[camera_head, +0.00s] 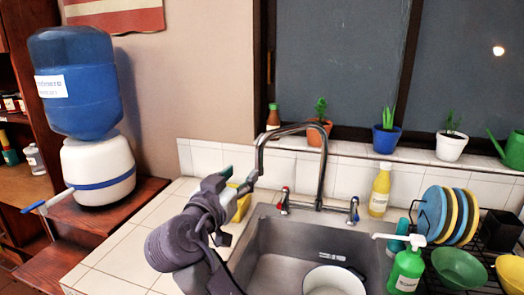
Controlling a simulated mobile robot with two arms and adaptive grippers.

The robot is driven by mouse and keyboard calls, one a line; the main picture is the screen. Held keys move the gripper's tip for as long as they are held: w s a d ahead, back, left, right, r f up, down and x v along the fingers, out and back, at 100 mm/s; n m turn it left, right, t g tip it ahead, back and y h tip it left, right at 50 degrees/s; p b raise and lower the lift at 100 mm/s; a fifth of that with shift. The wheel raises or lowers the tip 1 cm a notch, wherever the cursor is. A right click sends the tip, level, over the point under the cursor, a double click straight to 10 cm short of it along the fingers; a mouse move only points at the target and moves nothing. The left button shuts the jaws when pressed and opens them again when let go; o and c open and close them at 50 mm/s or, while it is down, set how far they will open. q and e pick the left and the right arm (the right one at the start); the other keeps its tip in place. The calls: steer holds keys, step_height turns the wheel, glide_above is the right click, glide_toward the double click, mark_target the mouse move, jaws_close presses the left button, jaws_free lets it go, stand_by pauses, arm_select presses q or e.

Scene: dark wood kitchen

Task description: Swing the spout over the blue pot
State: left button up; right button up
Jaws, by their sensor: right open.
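The chrome spout (284,129) arches from the faucet base behind the sink, and its end hangs toward the left side of the sink. My right gripper (241,187) is at the spout's lower end, open, with its fingers close to it; I cannot tell whether they touch. A pot with a white inside and dark rim (333,281) sits in the sink, cut off by the bottom edge; its outer colour is mostly hidden. A small blue plant pot (387,139) stands on the windowsill. My left gripper is not in view.
Red (284,200) and blue (353,210) tap handles flank the spout base. A yellow bottle (380,191), a green soap dispenser (406,268) and a dish rack with plates (455,215) stand at right.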

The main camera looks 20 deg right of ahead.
mark_target(258, 156)
steer(key=p+x, duration=0.3)
steer(key=x, duration=0.7)
steer(key=shift+d+r, duration=0.15)
steer(key=shift+d, duration=0.1)
steer(key=shift+w+d, duration=0.2)
steer(key=shift+w, duration=0.2)
steer(key=shift+w+d, duration=0.3)
steer(key=shift+w, duration=0.05)
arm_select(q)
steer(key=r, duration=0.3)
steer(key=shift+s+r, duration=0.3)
arm_select(e)
jaws_close()
